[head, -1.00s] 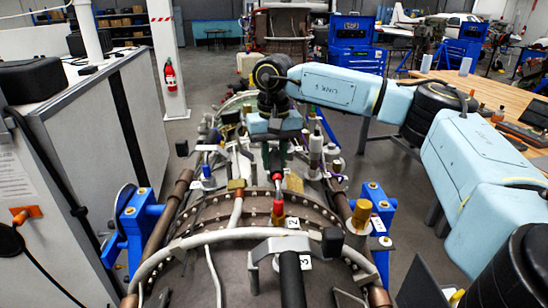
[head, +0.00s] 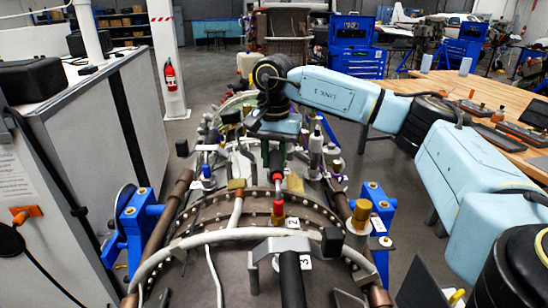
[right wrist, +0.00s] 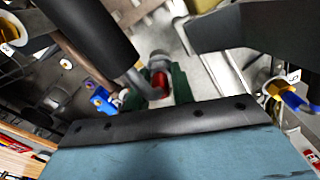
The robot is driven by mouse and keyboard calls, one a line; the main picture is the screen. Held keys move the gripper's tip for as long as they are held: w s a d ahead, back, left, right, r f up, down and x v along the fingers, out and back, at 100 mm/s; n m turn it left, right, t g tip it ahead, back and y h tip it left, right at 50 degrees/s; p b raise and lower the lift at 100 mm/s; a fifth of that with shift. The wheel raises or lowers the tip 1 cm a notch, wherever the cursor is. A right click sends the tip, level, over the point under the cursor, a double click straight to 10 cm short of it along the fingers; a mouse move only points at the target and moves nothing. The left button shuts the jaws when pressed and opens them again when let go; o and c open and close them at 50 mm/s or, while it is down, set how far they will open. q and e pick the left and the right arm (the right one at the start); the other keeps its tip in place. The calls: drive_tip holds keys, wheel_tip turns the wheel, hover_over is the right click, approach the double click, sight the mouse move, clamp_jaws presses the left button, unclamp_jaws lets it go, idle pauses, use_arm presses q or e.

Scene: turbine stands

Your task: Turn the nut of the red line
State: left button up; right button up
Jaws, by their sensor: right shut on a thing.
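The red line runs along the middle of the turbine; its red fitting (head: 277,181) shows just in front of my right gripper in the head view. In the right wrist view a red nut (right wrist: 160,82) sits between the two green fingers of my right gripper (right wrist: 157,92). The gripper (head: 277,158) is shut on the nut and points down at the line from above. The fingers and dark pipe hide part of the nut. My left gripper is not in view.
The turbine (head: 190,262) fills the lower middle, crossed by a pale curved pipe (head: 200,239). Blue stand brackets (head: 140,222) flank it. A white cabinet (head: 85,115) is on the left, and a wooden workbench (head: 480,85) is at the right.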

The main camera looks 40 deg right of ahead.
drive_tip(key=shift+r, duration=0.1)
idle(0.3)
drive_tip(key=o, duration=1)
wheel_tip(320, 180, up, 7)
drive_tip(key=shift+w+r+b, duration=0.1)
drive_tip(key=shift+b, duration=0.4)
wheel_tip(320, 180, up, 6)
drive_tip(key=shift+r+p, duration=0.1)
drive_tip(key=shift+p, duration=0.75)
drive_tip(key=shift+c, duration=0.3)
